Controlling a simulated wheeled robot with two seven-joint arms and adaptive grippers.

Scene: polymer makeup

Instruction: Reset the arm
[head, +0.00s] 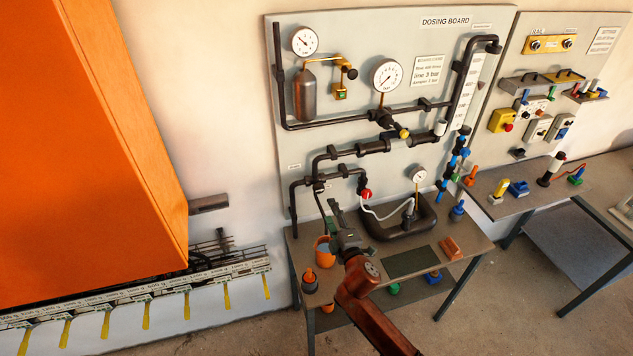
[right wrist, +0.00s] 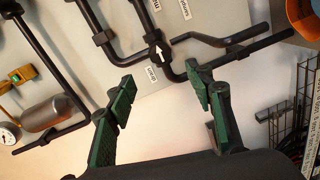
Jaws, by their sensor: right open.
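My right arm (head: 365,295) comes in from the bottom of the head view, reddish brown. Its gripper (head: 338,222) is over the left part of the small table in front of the dosing board (head: 350,75). In the right wrist view the gripper (right wrist: 160,95) has its two green-padded fingers spread apart with nothing between them. Behind the fingers are dark pipes (right wrist: 165,52) and the pale board. My left gripper is not in view.
A large orange cabinet (head: 80,150) stands at the left. A second table (head: 530,185) stands at the right.

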